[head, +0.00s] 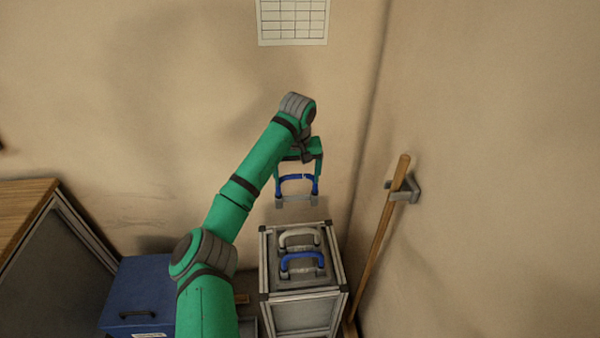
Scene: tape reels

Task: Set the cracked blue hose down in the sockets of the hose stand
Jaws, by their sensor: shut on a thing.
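My gripper (299,172) is shut on a blue hose (296,178), an arched piece with grey ends pointing down. The picture is too small to make out its crack clearly. My gripper holds it in the air, above and beyond the hose stand (271,282), a grey box with a metal frame. On the stand's top, a second blue hose (301,259) sits at the front and a pale grey hose (299,235) sits behind it. Any empty sockets are too small to tell.
A blue box (140,290) with a dark handle stands at the lower left, beside a wood-topped bench (22,205). A wooden pole (381,235) leans in a wall bracket (408,190) right of the stand. A gridded sheet (292,20) hangs on the back wall.

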